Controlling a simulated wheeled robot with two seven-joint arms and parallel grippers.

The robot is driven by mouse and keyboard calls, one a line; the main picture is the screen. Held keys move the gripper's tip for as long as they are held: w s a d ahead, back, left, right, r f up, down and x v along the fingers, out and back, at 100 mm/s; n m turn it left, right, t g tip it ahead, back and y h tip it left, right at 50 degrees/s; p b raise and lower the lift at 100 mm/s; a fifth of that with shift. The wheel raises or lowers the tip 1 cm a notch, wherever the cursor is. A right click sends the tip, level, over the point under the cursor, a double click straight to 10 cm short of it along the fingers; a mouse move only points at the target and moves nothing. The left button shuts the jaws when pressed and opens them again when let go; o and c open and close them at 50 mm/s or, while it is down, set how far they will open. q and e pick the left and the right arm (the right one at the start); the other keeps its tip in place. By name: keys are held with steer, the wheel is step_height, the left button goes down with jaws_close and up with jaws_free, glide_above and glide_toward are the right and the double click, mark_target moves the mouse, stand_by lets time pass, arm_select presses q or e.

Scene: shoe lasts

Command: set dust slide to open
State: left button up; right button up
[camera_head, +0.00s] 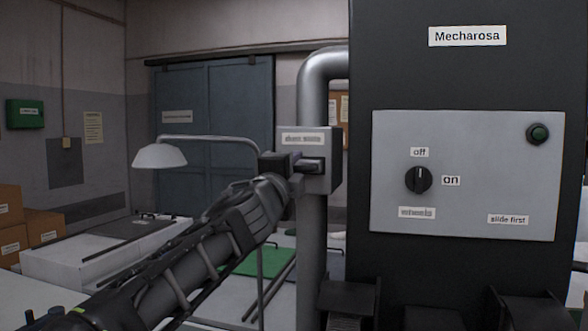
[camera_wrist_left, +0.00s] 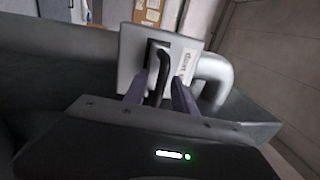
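The dust slide is a light grey plate (camera_head: 322,146) with a small blurred label, fixed on a silver pipe left of the dark machine. In the wrist view the plate (camera_wrist_left: 132,52) carries a label reading "dust" and a dark handle (camera_wrist_left: 162,72) in a slot. My left gripper (camera_head: 304,165) is at the front of the plate and hides part of it. In the wrist view its two fingers (camera_wrist_left: 160,92) stand apart on either side of the handle, with narrow gaps showing. My right gripper is not in view.
The dark machine (camera_head: 460,80) labelled "Mecharosa" fills the right. A lamp (camera_head: 160,156) and white bench (camera_head: 70,262) are at left.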

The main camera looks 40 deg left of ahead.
arm_select(q)
jaws_close()
stand_by(1.2)
